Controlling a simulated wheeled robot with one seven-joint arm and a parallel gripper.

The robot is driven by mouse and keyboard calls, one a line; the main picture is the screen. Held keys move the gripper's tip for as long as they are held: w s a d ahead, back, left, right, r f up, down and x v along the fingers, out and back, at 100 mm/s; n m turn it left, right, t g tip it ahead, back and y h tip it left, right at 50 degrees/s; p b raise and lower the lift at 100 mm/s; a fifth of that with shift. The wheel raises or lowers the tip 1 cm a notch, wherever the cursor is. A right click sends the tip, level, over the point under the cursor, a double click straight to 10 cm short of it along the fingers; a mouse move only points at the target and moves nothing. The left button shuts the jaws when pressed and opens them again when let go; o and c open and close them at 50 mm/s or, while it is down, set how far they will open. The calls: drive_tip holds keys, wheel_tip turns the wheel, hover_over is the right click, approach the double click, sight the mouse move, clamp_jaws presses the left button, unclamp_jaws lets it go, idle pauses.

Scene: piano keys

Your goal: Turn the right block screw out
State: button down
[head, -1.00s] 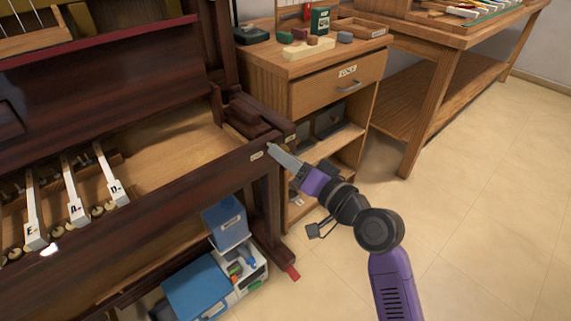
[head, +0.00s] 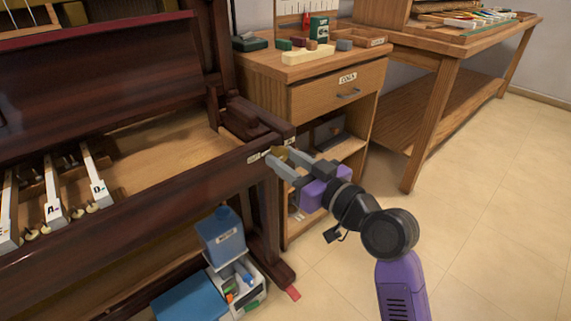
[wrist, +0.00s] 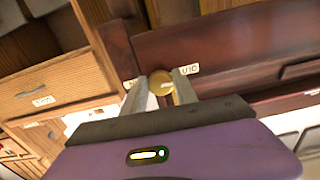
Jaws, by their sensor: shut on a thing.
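The right block screw (wrist: 161,82) is a round brass knob on the dark red-brown front of the piano's right end block, beside a small white label. In the wrist view it sits between the two grey fingertips of my gripper (wrist: 160,92), which is shut on it. In the head view, my gripper (head: 275,160) reaches the block (head: 250,121) from the right, and a bit of the brass screw (head: 279,152) shows between the fingers. How far the screw stands out of the wood is hidden by the fingers.
White lettered keys (head: 94,178) stand at the left of the open key bed (head: 165,152). A wooden cabinet (head: 330,98) stands close behind my gripper. The floor at the right is clear.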

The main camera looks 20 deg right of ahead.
drive_tip(key=shift+f+n, duration=0.1)
drive_tip(key=shift+n, duration=0.2)
drive_tip(key=c, duration=1)
unclamp_jaws()
drive_tip(key=shift+s, duration=0.1)
drive_tip(key=shift+p+v, duration=0.8)
drive_tip(key=shift+v, duration=3.05)
